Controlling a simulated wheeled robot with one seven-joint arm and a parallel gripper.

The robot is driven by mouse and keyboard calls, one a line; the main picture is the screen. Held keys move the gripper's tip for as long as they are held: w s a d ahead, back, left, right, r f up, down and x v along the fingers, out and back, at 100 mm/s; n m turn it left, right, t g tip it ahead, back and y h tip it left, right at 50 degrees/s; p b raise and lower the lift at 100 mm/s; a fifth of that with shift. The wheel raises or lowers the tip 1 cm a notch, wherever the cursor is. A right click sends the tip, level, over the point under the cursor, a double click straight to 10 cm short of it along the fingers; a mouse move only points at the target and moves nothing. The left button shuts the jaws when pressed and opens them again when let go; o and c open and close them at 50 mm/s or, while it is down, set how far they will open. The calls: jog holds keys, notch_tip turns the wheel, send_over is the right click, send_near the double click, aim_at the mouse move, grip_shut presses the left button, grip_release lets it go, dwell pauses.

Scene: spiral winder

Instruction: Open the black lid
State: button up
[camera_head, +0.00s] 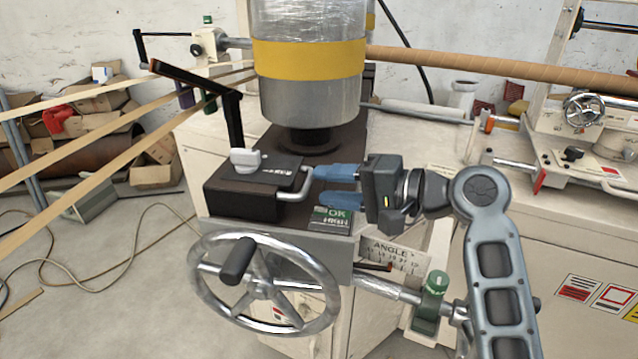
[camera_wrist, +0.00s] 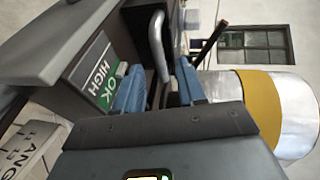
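The black lid (camera_head: 240,185) is the top of a dark box on the machine, and it looks shut. A bent silver handle (camera_head: 307,182) sticks out from its right side; it also shows in the wrist view (camera_wrist: 158,45). My gripper (camera_head: 318,186) is to the right of the lid, its two blue fingers apart and pointing at the handle. In the wrist view, the handle's bar lies in the gap between the open fingertips (camera_wrist: 158,85). The fingers do not look closed on it; whether one touches it I cannot tell.
A white knob (camera_head: 245,160) sits on the box. A large wrapped cylinder with a yellow band (camera_head: 308,60) stands behind it. A spoked handwheel (camera_head: 262,285) is below in front. A green OK/HIGH label (camera_head: 335,217) is below the gripper.

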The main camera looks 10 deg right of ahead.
jog(key=shift+x, duration=1.3)
jog(key=shift+c, duration=0.4)
grip_shut()
